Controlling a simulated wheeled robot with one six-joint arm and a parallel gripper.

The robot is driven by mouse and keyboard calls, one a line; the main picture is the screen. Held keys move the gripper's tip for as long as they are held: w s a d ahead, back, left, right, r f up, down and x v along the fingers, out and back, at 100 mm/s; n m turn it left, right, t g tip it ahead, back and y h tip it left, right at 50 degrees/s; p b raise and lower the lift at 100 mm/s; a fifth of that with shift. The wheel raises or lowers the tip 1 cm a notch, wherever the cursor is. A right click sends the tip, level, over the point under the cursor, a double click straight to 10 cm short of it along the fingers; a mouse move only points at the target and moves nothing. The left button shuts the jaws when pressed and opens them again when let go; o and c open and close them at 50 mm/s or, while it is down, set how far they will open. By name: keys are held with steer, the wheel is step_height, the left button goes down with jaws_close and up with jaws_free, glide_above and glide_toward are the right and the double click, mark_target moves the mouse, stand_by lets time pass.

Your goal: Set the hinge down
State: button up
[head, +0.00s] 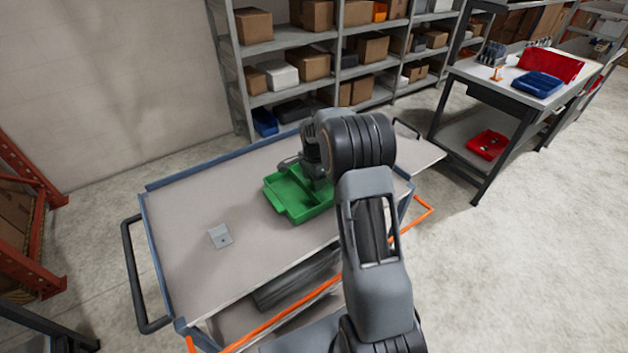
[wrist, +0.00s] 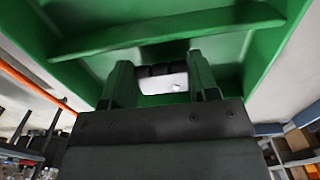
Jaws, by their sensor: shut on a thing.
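My gripper (wrist: 161,78) is over the green tray (head: 283,200), which has a divider across it. In the wrist view its two fingers are shut on the hinge (wrist: 168,84), a light grey metal piece with a small hole, mostly hidden by the gripper. The green tray (wrist: 150,42) fills the view behind it. I cannot tell whether the hinge touches the tray floor. In the head view my gripper (head: 312,165) is at the tray's far side, and the arm hides part of the tray; the held hinge does not show there.
The tray stands on a grey cart (head: 185,205) with a blue rim. A flat grey metal plate (head: 220,236) with a hole lies on the cart's left part, with clear room around it. Shelves with boxes (head: 308,63) stand behind; a workbench (head: 505,75) is at right.

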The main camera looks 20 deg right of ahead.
steer(key=shift+d+f, duration=0.1)
steer(key=shift+f, duration=0.55)
steer(key=shift+f, duration=0.1)
steer(key=shift+f, duration=0.1)
steer(key=o, duration=0.9)
